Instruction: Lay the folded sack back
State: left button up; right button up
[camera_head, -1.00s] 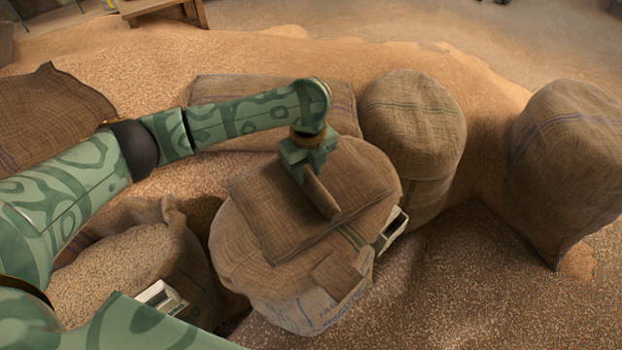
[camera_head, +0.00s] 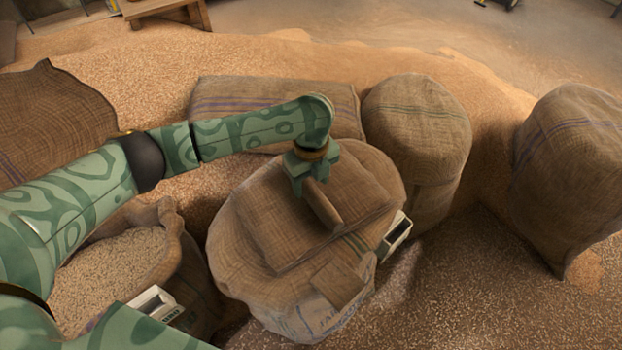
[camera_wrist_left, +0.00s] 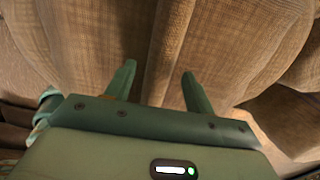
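The folded brown sack (camera_head: 275,215) lies flat on top of a full, upright sack (camera_head: 235,265). A rolled ridge of cloth stands up along the folded sack. My left gripper (camera_head: 312,180) points down over this ridge, at its far end. In the left wrist view my left gripper (camera_wrist_left: 158,85) has its two fingers well apart, one on each side of the ridge (camera_wrist_left: 163,60), with a gap showing on the left side. The fingertips are partly hidden in the head view. My right gripper is not in view.
An open sack of grain (camera_head: 110,275) stands at left, near a white box (camera_head: 155,303). Another white box (camera_head: 397,232) is at the full sack's right. Filled sacks stand at right (camera_head: 415,125) (camera_head: 570,170), one lies behind (camera_head: 235,95), and brown cloth (camera_head: 50,120) lies at far left.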

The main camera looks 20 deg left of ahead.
aim_at(311, 186)
pick_arm(q)
notch_tip(311, 186, up, 12)
jog(key=p, duration=0.6)
jog(key=shift+r, duration=0.15)
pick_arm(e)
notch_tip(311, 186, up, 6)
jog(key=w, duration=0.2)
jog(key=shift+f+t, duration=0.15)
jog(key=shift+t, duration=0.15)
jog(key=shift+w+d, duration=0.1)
